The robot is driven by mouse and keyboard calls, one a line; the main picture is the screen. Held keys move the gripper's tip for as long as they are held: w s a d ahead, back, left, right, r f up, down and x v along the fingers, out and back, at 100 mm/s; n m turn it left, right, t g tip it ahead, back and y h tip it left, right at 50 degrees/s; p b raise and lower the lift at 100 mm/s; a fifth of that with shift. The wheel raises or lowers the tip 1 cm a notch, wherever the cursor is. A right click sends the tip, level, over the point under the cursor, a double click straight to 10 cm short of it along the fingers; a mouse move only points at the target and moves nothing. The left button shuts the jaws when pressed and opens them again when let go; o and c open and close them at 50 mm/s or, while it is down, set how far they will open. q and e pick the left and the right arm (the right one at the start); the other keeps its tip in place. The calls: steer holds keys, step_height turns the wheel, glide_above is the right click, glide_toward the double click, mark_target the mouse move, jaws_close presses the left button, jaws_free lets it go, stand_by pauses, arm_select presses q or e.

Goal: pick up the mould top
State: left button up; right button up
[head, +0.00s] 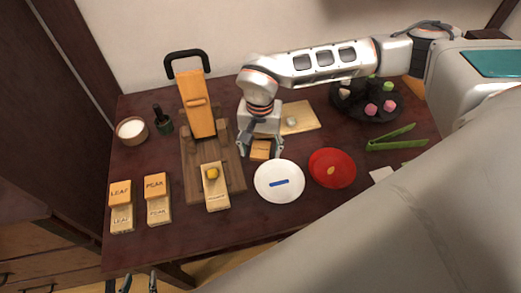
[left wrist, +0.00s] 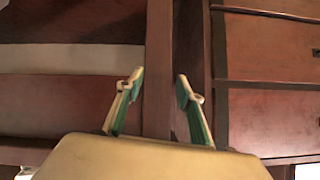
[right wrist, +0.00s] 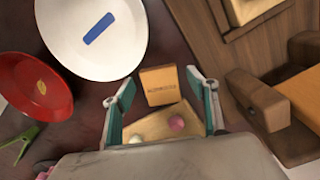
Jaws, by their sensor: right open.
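The mould top is a small wooden block with dark lettering (right wrist: 162,86), which also shows in the head view (head: 260,154). It lies near the white plate, to the right of the brown press base (head: 232,172). My right gripper (head: 260,149) is over it, one finger on each side. In the right wrist view the open fingers (right wrist: 160,84) flank the block, with a gap visible on both sides. My left gripper (left wrist: 160,78) is open and empty, low before the table.
The white plate (head: 267,193) with a blue strip and the red plate (head: 345,176) lie to the right. Behind are a small board (head: 308,113) with sweets and a dark round tray (head: 385,105). The upright press lever (head: 196,115) and lettered moulds (head: 122,190) stand left.

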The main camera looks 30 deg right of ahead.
arm_select(q)
steer(key=shift+w+r, duration=0.15)
steer(key=shift+w, duration=0.15)
arm_select(e)
steer(key=c, duration=1.1)
arm_select(q)
steer(key=shift+s, duration=0.2)
arm_select(e)
steer(key=shift+r, duration=0.1)
